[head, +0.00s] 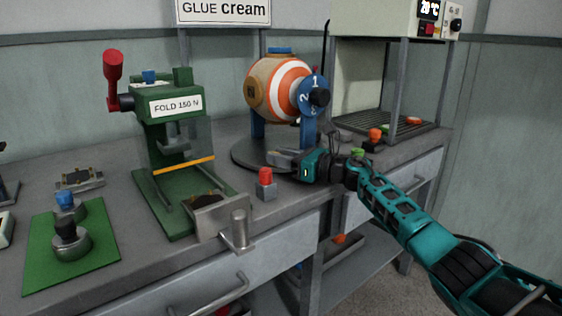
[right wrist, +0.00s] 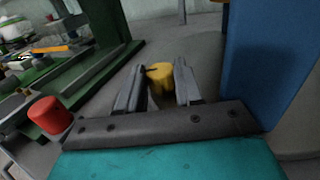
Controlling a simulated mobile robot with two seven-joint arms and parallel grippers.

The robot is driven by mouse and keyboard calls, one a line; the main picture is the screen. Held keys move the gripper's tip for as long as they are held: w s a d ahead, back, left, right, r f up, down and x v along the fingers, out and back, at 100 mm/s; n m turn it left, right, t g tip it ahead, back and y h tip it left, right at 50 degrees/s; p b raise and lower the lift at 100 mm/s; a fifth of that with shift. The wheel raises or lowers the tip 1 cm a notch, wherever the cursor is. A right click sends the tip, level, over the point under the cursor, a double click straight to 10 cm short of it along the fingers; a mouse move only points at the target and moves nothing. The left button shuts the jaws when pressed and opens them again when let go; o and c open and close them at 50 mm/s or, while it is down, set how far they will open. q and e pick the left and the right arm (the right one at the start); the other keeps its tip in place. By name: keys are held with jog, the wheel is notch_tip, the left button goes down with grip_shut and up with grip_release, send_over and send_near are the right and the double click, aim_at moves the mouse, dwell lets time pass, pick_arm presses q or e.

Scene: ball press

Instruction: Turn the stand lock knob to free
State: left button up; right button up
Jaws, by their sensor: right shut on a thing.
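The ball stand has a round dark base (head: 243,153) and blue posts (head: 308,130) that carry an orange and white striped ball (head: 278,88). My right gripper (head: 276,157) is low at the front of the stand, just over its base. In the right wrist view a small yellow knob (right wrist: 160,76) sits between the fingertips of my right gripper (right wrist: 160,88), which is shut on it. The fingers hide part of the knob. In the head view the gripper hides the knob. Whether it is at locked or free cannot be told. My left gripper is not in view.
A red button on a grey block (head: 265,182) stands close left of my right gripper; it also shows in the right wrist view (right wrist: 50,114). A green fold press (head: 178,135) stands left. A blue post (right wrist: 268,62) is close right in the wrist view.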

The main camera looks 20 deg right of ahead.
dwell(0.3)
jog(key=o, duration=1)
jog(key=shift+o, duration=0.2)
